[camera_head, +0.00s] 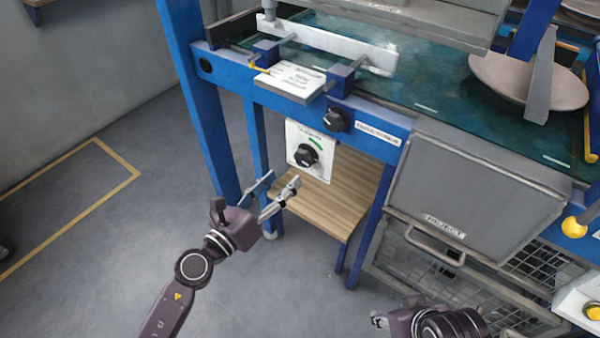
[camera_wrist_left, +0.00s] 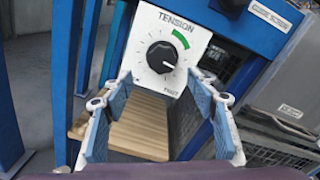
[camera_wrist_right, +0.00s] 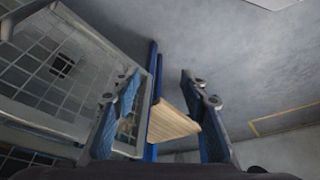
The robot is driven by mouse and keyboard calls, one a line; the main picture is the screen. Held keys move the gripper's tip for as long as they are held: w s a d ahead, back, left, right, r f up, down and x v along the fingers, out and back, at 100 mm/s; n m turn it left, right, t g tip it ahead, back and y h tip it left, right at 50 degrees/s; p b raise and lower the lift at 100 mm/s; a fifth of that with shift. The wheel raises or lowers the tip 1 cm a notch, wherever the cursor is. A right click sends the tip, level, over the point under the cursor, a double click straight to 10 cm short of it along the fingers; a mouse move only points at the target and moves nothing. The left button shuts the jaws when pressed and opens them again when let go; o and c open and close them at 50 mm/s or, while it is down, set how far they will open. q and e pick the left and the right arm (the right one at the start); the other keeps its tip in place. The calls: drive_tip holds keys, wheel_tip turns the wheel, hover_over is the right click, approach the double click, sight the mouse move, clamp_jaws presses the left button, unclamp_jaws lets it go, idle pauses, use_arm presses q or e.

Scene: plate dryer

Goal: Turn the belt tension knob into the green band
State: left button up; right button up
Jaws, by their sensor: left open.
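The black belt tension knob (camera_head: 306,156) sits on a white plate marked TENSION (camera_wrist_left: 141,47) under the blue frame rail. In the left wrist view the knob (camera_wrist_left: 162,57) has a white pointer mark aimed to the lower right. The green band (camera_wrist_left: 180,38) is an arc at the knob's upper right, and the pointer is outside it. My left gripper (camera_head: 282,182) is open and empty, in front of and below the knob, apart from it. My right gripper (camera_wrist_right: 160,90) is open and empty; its tip shows at the bottom of the head view.
Another black knob (camera_head: 335,120) is on the rail above right. A wooden shelf (camera_head: 335,195) lies below the dial plate. A grey REJECT bin (camera_head: 465,190) and wire baskets (camera_head: 400,265) are at right. A blue leg (camera_head: 205,110) stands left.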

sight(302, 161)
use_arm(q)
drive_tip(key=x, duration=0.6)
drive_tip(key=shift+w+d+r, duration=0.15)
drive_tip(key=shift+d+r, duration=0.05)
drive_tip(key=shift+d, duration=0.05)
drive_tip(key=shift+w+d, duration=0.4)
drive_tip(key=shift+w, duration=0.1)
use_arm(e)
drive_tip(key=shift+w+a+r+t, duration=0.2)
drive_tip(key=shift+w+r+t, duration=0.1)
drive_tip(key=shift+w, duration=0.3)
drive_tip(key=shift+w+a+r+t, duration=0.15)
drive_tip(key=shift+w+r+t, duration=0.15)
drive_tip(key=shift+w, duration=0.3)
